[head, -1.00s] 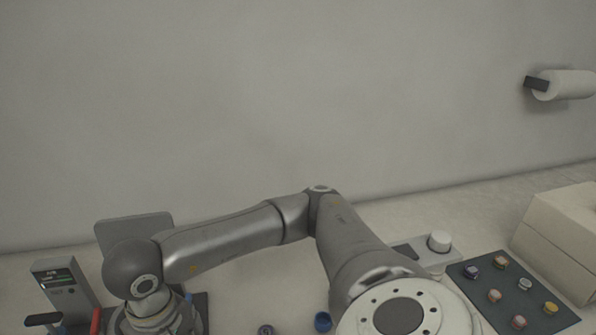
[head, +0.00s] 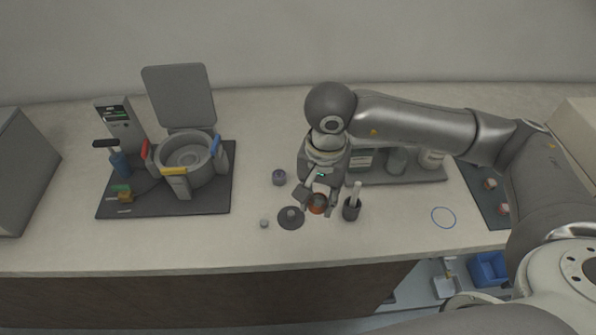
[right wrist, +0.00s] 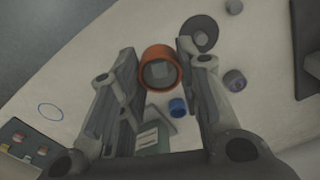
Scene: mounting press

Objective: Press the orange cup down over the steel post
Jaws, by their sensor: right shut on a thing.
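My right gripper (head: 318,205) is shut on the orange cup (head: 318,203) above the worktop. In the right wrist view the orange cup (right wrist: 159,68) sits between the two fingers, with a greyish face inside its orange rim. To its left in the head view is a dark round disc (head: 291,218) with a small grey stub in its middle; it also shows in the right wrist view (right wrist: 198,33). I cannot tell for sure whether this stub is the steel post. The cup is apart from the disc. My left gripper is not in view.
The press (head: 187,155) with its raised lid stands on a dark mat at the left. A grey-purple cup (head: 279,177), a small grey cylinder (head: 264,223) and a dark holder with a pale stick (head: 352,209) stand nearby. A blue cup (right wrist: 178,107) shows in the wrist view.

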